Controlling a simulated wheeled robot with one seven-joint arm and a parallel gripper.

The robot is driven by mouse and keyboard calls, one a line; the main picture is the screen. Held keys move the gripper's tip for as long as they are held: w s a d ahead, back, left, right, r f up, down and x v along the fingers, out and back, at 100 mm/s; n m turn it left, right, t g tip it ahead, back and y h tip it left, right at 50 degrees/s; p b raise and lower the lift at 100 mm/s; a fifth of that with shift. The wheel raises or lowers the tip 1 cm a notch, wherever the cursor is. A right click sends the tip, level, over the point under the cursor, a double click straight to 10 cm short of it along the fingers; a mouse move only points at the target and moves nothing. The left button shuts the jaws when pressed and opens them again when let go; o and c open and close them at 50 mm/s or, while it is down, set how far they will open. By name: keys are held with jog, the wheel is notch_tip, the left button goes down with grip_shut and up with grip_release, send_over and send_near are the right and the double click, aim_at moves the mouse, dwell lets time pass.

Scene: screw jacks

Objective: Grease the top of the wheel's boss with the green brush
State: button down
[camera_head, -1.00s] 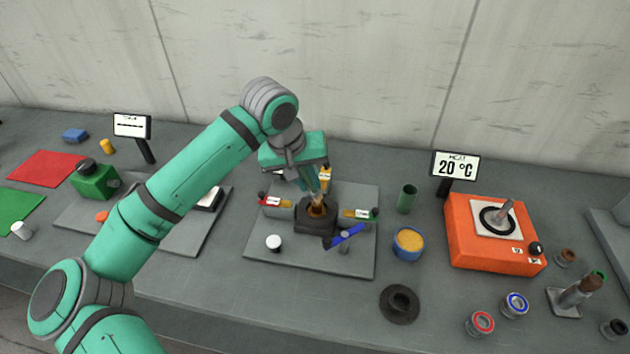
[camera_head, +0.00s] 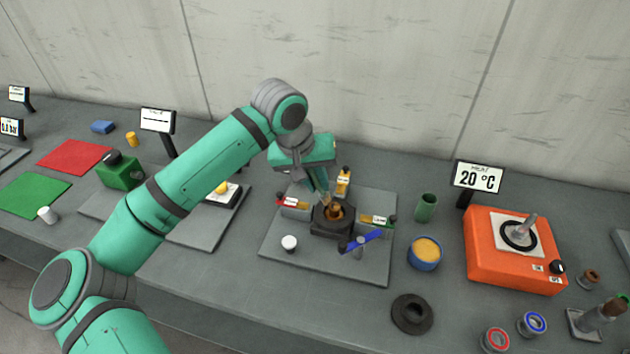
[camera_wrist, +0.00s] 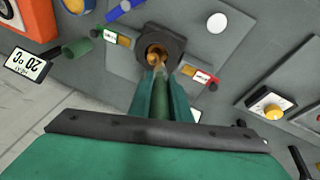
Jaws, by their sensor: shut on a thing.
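My gripper (camera_head: 318,188) is shut on the green brush. The brush's green handle (camera_wrist: 161,100) shows between the fingers in the wrist view. Its tip points down at the bronze-coloured opening (camera_wrist: 155,50) in the black block, which stands on a grey plate. I cannot tell whether the tip touches it. The black wheel (camera_head: 398,321), a dark disc with a raised round boss in its middle (camera_head: 412,312), lies flat on the bench, right of and nearer than the plate. A blue tin (camera_head: 424,254) with yellow grease stands between plate and orange heater.
An open green cup (camera_head: 426,206) stands behind the tin. The orange heater (camera_head: 510,260) is at right, with red and blue rings in front. Bench around the wheel is clear.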

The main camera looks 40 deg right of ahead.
jog(key=shift+s+d, duration=1.4)
jog(key=shift+s, duration=0.45)
jog(key=shift+w+a, duration=1.9)
jog(key=shift+w, duration=0.1)
jog(key=s+d, duration=0.1)
jog(key=s, duration=0.1)
jog(key=s+d, duration=0.2)
jog(key=shift+s+d+f, duration=0.15)
jog(key=shift+s, duration=0.1)
notch_tip(320, 180, up, 6)
jog(key=shift+w+r, duration=0.15)
jog(key=shift+r, duration=0.1)
